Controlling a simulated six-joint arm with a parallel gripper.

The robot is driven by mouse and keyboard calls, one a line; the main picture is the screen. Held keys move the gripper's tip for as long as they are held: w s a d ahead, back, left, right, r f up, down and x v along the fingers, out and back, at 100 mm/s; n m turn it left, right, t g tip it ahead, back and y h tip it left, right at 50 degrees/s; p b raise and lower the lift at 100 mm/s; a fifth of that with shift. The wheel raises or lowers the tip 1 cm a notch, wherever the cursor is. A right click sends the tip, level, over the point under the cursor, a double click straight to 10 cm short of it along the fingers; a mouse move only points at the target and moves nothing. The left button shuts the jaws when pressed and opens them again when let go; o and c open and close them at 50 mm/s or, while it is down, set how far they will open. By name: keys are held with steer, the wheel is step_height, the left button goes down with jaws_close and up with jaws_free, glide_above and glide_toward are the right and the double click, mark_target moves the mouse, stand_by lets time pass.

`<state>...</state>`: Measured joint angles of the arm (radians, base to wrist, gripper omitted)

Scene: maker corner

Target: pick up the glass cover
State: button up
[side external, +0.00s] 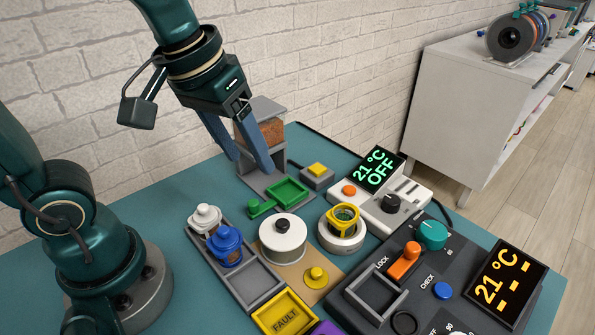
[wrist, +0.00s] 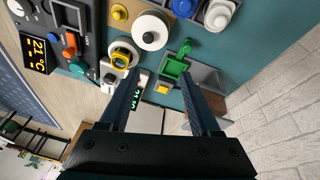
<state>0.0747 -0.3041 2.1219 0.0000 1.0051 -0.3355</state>
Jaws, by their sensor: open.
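No plainly transparent piece stands out. A round pale piece with a black knob on top (side external: 283,226) may be the glass cover, but I cannot tell for sure. It sits upright on a tan board at the middle of the bench, and also shows in the wrist view (wrist: 150,38). My gripper (side external: 251,163) is open and empty, pointing down above the back of the bench, behind and left of the round piece. In the wrist view my gripper's fingers (wrist: 160,74) are spread wide with nothing between their tips.
A green scoop-like tray (side external: 287,192) lies between my gripper and the round piece. A grey dispenser with brown contents (side external: 270,130) stands close behind the fingers. A yellow-framed cup (side external: 343,217) sits on a white round base. White and blue jars (side external: 228,243) stand left; control panels (side external: 430,260) fill the right.

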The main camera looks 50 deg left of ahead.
mark_target(283, 221)
steer(key=w+d+f+g, duration=0.1)
steer(key=f, duration=0.1)
steer(key=w+d+f+g, duration=0.1)
steer(key=f, duration=0.1)
steer(key=w+d+f+g, duration=0.1)
steer(key=f, duration=0.2)
steer(key=shift+w+d, duration=0.15)
steer(key=shift+w, duration=0.15)
steer(key=shift+s+f+g, duration=0.1)
steer(key=shift+f+g, duration=0.2)
steer(key=shift+f, duration=2.35)
jaws_close()
